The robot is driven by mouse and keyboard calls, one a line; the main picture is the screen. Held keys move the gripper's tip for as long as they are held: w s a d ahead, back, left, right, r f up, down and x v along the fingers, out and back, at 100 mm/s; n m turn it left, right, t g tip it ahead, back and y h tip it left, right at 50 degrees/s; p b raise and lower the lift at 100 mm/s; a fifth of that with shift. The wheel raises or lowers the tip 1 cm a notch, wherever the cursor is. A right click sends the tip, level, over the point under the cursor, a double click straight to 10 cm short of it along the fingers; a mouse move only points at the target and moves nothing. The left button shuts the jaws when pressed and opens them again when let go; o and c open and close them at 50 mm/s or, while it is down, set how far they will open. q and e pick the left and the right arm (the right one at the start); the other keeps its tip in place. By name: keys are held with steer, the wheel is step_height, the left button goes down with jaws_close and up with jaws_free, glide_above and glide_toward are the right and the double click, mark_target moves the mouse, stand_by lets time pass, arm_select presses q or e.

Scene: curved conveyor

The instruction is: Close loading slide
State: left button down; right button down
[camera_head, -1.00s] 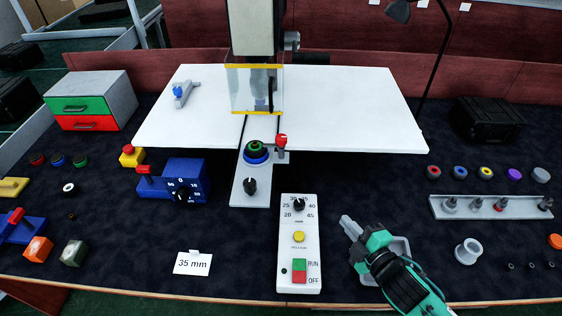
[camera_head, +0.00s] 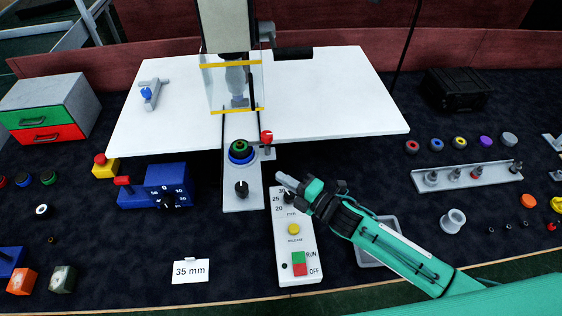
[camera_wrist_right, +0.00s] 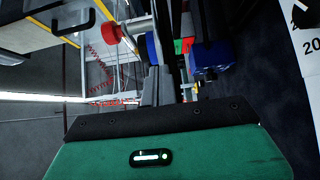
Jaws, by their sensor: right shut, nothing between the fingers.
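The loading slide (camera_head: 243,190) is a grey plate sticking out toward me from under the machine's clear guard (camera_head: 235,88). It has a black knob (camera_head: 242,188) on its front part and a stack of blue and green rings (camera_head: 240,150) farther back. A red-knobbed lever (camera_head: 266,138) stands at the slide's right side; its red knob also shows in the right wrist view (camera_wrist_right: 106,33). My right gripper (camera_head: 281,179) is shut and empty, right of the slide's black knob and apart from it, over the top of the control panel. My left gripper is out of view.
The white control panel (camera_head: 296,258) with a dial and buttons lies below my right gripper. A blue dial box (camera_head: 167,184) stands left of the slide. A grey peg rack (camera_head: 468,180) and a white cup (camera_head: 452,222) are at the right.

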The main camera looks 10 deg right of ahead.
steer(key=w, duration=0.1)
steer(key=w+p, duration=0.1)
steer(key=w, duration=0.2)
steer(key=shift+w+a, duration=0.25)
steer(key=shift+a, duration=0.05)
steer(key=w+b, duration=0.1)
steer(key=w, duration=0.3)
steer(key=shift+w, duration=0.3)
stand_by(0.3)
